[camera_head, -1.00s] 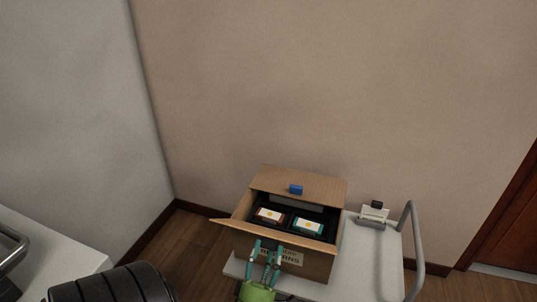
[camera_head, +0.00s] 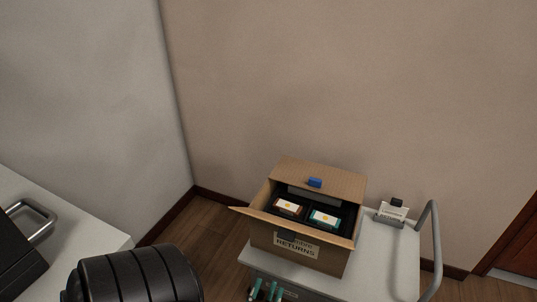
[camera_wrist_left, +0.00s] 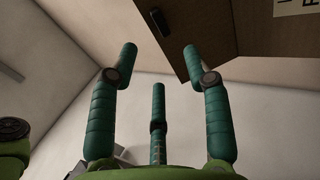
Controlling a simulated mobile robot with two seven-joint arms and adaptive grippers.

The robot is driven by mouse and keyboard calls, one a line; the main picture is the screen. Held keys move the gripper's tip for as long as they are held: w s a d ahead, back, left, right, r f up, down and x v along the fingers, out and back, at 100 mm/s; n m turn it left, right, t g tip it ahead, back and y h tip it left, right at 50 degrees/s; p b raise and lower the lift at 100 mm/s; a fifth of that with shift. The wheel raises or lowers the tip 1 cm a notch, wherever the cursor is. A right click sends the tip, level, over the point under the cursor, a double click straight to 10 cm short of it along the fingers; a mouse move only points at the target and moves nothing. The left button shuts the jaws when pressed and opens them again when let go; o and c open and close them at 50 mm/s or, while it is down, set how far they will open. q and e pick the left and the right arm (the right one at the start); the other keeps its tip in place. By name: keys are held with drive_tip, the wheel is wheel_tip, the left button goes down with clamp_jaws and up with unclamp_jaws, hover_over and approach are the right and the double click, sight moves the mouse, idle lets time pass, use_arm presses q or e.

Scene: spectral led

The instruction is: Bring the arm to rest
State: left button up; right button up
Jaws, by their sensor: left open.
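My left gripper (camera_head: 265,290) shows at the bottom edge of the head view, just in front of the trolley and below the cardboard box (camera_head: 297,245). Only its teal fingertips are in frame there. In the left wrist view the left gripper (camera_wrist_left: 160,60) has its teal fingers spread apart, with nothing between them. The underside of a brown surface, likely the box (camera_wrist_left: 210,35), shows above the fingers. My right gripper is in neither view.
The open box, labelled RETURNS, stands on a white trolley (camera_head: 385,262) and holds two labelled packs (camera_head: 324,218). A small sign stand (camera_head: 392,212) is beside it. The trolley's grey handle (camera_head: 435,250) rises at right. A white counter (camera_head: 60,220) is at left.

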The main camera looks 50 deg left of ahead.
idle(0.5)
use_arm(q)
drive_tip(key=w+d+f+m+g+h, duration=0.2)
drive_tip(key=w+d+f+m+h, duration=0.2)
drive_tip(key=w+f+m+h, duration=0.3)
drive_tip(key=d+f+m+g+h, duration=0.6)
drive_tip(key=d+f+m+g, duration=0.25)
drive_tip(key=f+m, duration=0.3)
drive_tip(key=s+f+m+g, duration=0.3)
drive_tip(key=s+m+g, duration=0.4)
drive_tip(key=s+g, duration=0.15)
drive_tip(key=s+a+r+p, duration=0.2)
drive_tip(key=s+r+p, duration=0.1)
drive_tip(key=s+p, duration=0.6)
drive_tip(key=s+a+r+g+y+p, duration=0.1)
drive_tip(key=s+a+r+p, duration=0.1)
drive_tip(key=s+p, duration=0.7)
drive_tip(key=p, duration=0.5)
drive_tip(key=shift+s+r+m+g, duration=0.25)
drive_tip(key=shift+r+m+g, duration=0.05)
drive_tip(key=shift+r+m, duration=0.1)
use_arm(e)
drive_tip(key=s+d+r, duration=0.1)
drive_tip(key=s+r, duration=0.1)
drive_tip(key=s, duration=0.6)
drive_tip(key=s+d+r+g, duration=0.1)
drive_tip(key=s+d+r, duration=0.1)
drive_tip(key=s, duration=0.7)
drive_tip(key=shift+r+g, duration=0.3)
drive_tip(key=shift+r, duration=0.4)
